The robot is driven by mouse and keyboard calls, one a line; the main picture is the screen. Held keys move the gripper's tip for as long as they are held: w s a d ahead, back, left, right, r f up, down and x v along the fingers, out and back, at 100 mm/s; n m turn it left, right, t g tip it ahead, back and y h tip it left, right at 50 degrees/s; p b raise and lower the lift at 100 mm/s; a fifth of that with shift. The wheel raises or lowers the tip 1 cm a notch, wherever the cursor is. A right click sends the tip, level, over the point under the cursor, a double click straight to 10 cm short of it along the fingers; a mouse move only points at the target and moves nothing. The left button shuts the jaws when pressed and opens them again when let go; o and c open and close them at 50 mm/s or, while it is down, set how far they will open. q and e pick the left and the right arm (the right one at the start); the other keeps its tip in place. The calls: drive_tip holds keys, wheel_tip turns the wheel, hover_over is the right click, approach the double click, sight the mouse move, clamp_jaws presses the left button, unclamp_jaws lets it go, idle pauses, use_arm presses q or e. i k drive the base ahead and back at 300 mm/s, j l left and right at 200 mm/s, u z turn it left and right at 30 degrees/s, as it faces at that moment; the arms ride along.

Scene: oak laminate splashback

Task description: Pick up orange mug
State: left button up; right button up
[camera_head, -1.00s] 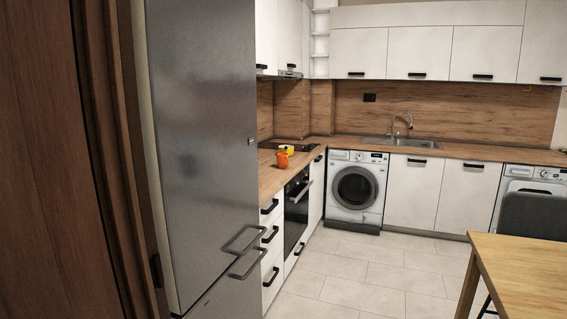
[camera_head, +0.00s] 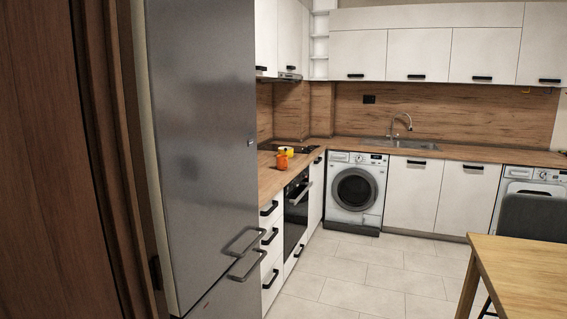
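The orange mug (camera_head: 282,161) stands on the left wooden counter, just past the tall fridge and far from me. A yellow item (camera_head: 289,152), perhaps another mug, stands right behind it; the two overlap in the view. Neither of my grippers shows in the head view.
The grey fridge (camera_head: 203,150) fills the left foreground beside a brown wooden door (camera_head: 50,160). A wooden table (camera_head: 525,275) and dark chair (camera_head: 532,217) stand at the right. The tiled floor (camera_head: 360,275) between is clear. The black hob (camera_head: 290,148) lies behind the mugs.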

sight(282, 161)
drive_tip(key=i+l+z, duration=0.1)
drive_tip(key=i+z, duration=0.3)
drive_tip(key=i, duration=0.6)
drive_tip(key=i+z, duration=0.1)
drive_tip(key=i, duration=1.5)
drive_tip(key=i+u, duration=0.2)
drive_tip(key=i, duration=0.35)
drive_tip(key=i+l+u, duration=0.2)
drive_tip(key=i, duration=0.35)
drive_tip(key=i+l+u, duration=0.2)
drive_tip(key=i, duration=0.3)
drive_tip(key=i+l+u, duration=0.25)
drive_tip(key=u, duration=0.2)
drive_tip(key=i+l+u, duration=0.6)
drive_tip(key=l+u, duration=0.15)
drive_tip(key=u, duration=0.15)
drive_tip(key=i+l+u, duration=0.15)
drive_tip(key=l+u, duration=0.3)
